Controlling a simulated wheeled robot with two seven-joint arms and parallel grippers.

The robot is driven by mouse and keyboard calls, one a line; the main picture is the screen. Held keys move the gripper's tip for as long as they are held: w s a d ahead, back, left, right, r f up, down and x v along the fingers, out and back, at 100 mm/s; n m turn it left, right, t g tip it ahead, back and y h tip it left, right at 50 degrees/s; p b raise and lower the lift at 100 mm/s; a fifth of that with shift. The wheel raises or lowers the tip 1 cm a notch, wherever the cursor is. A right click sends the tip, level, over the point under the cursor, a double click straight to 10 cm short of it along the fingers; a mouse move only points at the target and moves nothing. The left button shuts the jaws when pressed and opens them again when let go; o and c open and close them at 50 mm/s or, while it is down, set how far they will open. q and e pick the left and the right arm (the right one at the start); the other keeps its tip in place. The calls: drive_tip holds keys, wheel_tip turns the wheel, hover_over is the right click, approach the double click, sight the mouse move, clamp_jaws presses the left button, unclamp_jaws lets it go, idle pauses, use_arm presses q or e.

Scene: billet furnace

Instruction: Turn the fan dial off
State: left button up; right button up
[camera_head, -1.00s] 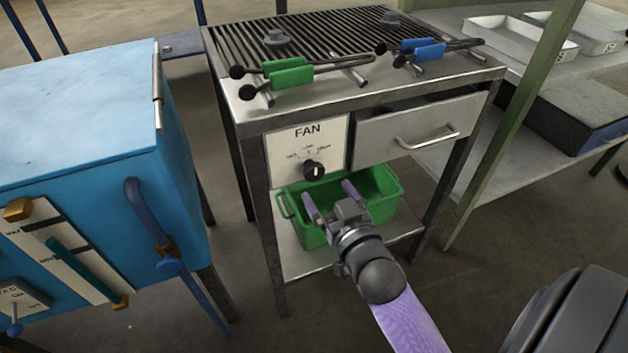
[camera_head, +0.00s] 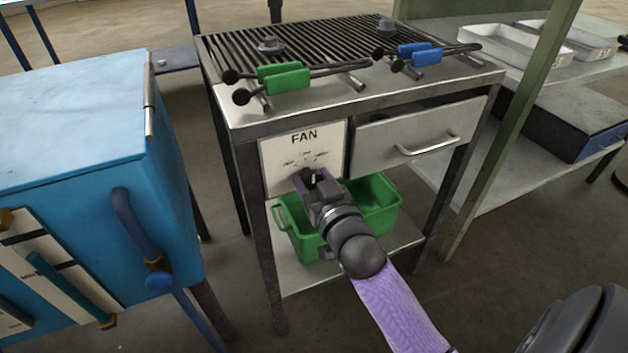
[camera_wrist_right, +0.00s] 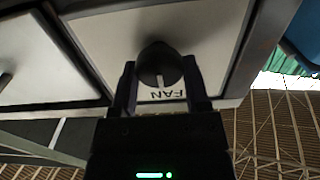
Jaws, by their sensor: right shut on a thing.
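The fan panel (camera_head: 285,157) is a white plate marked FAN on the front of the metal table, with a black dial low on it. My right gripper (camera_head: 310,178) is at the dial, its fingers on either side of it and shut on it. In the right wrist view the black dial (camera_wrist_right: 159,66) sits between the two fingertips of the right gripper (camera_wrist_right: 160,80), with a light pointer mark on its face. In the head view the gripper hides most of the dial. My left gripper is not in view.
A green bin (camera_head: 375,203) stands on the lower shelf behind my right arm. A drawer (camera_head: 420,130) with a handle is right of the panel. A blue cabinet (camera_head: 75,130) stands at left. Green-handled tongs (camera_head: 283,78) and blue-handled tongs (camera_head: 420,54) lie on the grate.

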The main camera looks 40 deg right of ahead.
drive_tip(key=shift+c, duration=0.7)
drive_tip(key=shift+r+n+p, duration=0.2)
drive_tip(key=shift+n+p, duration=0.55)
drive_tip(key=shift+n, duration=0.05)
drive_tip(key=shift+n+p, duration=0.8)
drive_tip(key=shift+n, duration=0.4)
drive_tip(key=shift+a+f+n+p, duration=0.1)
drive_tip(key=shift+n+p, duration=0.4)
drive_tip(key=shift+n, duration=0.7)
drive_tip(key=shift+f+n, duration=0.1)
drive_tip(key=shift+n, duration=0.7)
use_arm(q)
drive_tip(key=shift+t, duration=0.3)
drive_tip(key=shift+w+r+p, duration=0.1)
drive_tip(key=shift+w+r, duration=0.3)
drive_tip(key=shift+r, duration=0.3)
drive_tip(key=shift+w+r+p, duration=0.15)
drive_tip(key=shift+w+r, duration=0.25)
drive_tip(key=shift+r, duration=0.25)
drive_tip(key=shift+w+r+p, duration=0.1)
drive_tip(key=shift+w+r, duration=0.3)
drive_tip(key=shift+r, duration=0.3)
use_arm(e)
drive_tip(key=shift+n, duration=0.6)
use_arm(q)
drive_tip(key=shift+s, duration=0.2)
